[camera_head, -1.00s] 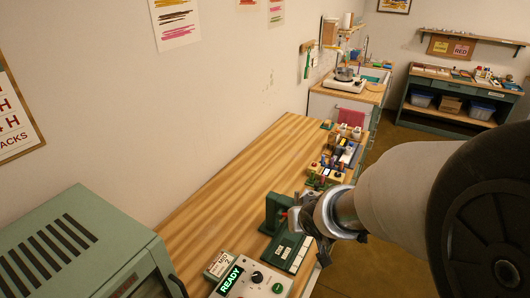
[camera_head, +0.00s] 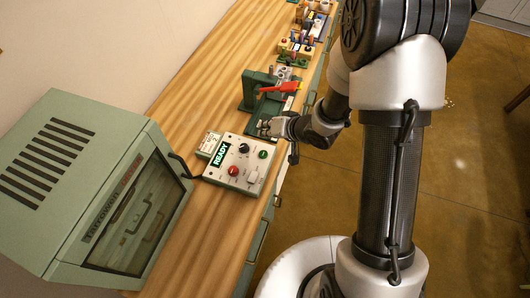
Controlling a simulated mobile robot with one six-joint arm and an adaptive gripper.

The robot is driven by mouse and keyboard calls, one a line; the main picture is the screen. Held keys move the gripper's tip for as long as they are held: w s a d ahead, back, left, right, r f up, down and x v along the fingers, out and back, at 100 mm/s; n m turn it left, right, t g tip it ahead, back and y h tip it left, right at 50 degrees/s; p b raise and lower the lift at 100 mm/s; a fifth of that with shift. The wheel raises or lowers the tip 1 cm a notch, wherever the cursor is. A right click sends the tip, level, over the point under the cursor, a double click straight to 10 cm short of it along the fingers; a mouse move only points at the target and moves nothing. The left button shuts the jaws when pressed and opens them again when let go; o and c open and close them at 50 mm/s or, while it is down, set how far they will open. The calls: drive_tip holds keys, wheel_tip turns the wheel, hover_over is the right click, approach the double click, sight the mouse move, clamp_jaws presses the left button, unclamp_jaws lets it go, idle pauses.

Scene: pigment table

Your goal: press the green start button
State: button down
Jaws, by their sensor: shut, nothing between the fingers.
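The green button (camera_head: 263,154) is a small round cap at the upper right of a pale control box (camera_head: 216,173). The box has a lit display reading READY (camera_head: 221,155), a black knob (camera_head: 243,148), a red button (camera_head: 233,170) and a light switch-like part (camera_head: 253,177). My gripper (camera_head: 267,129) is shut and empty. In the picture it is just above the green button, apart from it, over the near end of the green press base. Its exact height is hard to tell.
A green press with a red handle (camera_head: 280,87) stands right behind my gripper. A large green oven (camera_head: 70,165) is on the left, with a cable to the box. Racks of small items (camera_head: 296,50) line the far table. Bare wood (camera_head: 185,110) lies between oven and press.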

drive_tip(key=shift+f, duration=0.1)
drive_tip(key=b, duration=0.8)
hover_over(266, 152)
wheel_tip(266, 152, down, 7)
drive_tip(key=shift+s+f, duration=0.1)
drive_tip(key=shift+f, duration=0.05)
drive_tip(key=shift+f+b, duration=0.4)
drive_tip(key=shift+f, duration=0.25)
drive_tip(key=shift+f, duration=0.1)
idle(0.3)
drive_tip(key=shift+f, duration=0.3)
drive_tip(key=shift+f+b, duration=0.35)
drive_tip(key=shift+f, duration=0.2)
idle(0.6)
drive_tip(key=shift+r, duration=0.1)
drive_tip(key=shift+r+p, duration=0.85)
drive_tip(key=shift+p, duration=0.2)
